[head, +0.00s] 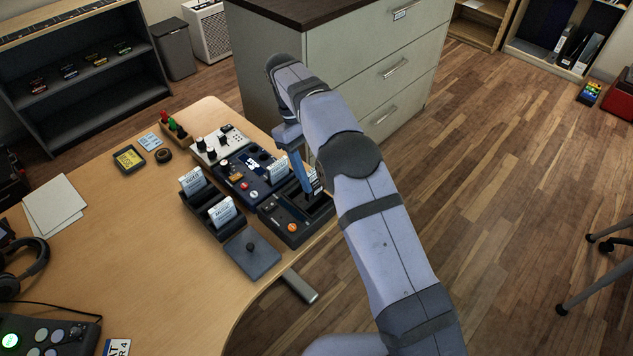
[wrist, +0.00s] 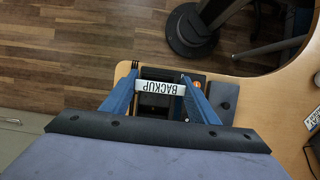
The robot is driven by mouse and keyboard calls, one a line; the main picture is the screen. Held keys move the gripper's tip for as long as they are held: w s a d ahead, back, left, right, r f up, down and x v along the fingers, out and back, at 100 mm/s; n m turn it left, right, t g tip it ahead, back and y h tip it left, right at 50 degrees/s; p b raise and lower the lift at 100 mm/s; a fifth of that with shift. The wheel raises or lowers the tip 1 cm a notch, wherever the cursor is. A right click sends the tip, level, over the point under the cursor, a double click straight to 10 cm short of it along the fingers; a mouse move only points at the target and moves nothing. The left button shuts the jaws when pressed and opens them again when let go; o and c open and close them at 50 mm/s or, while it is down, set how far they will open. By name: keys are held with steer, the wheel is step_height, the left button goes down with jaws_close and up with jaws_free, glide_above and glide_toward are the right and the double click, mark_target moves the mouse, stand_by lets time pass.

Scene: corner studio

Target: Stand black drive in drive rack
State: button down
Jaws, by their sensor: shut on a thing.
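My gripper (head: 311,190) is over the dark unit with an orange button (head: 290,224) near the desk's right edge. In the wrist view, its blue fingers (wrist: 160,92) are shut on a drive with a white BACKUP label (wrist: 160,87). The drive's dark body is mostly hidden below the label; its label edge shows beside the fingertips in the head view (head: 317,185). I cannot tell whether its lower end sits in the unit's slot or just above. A dark drive rack (head: 205,203) stands to the left, with white-labelled drives, VIDEO (head: 192,181) and MUSIC (head: 222,211), upright in it.
A blue-black panel (head: 233,170) with another white-labelled piece (head: 277,171) and a white knobbed box (head: 226,144) stand behind. A grey plate with a knob (head: 251,258) lies in front of the rack. A drawer cabinet (head: 345,60) stands behind my arm.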

steer(key=shift+r, duration=0.5)
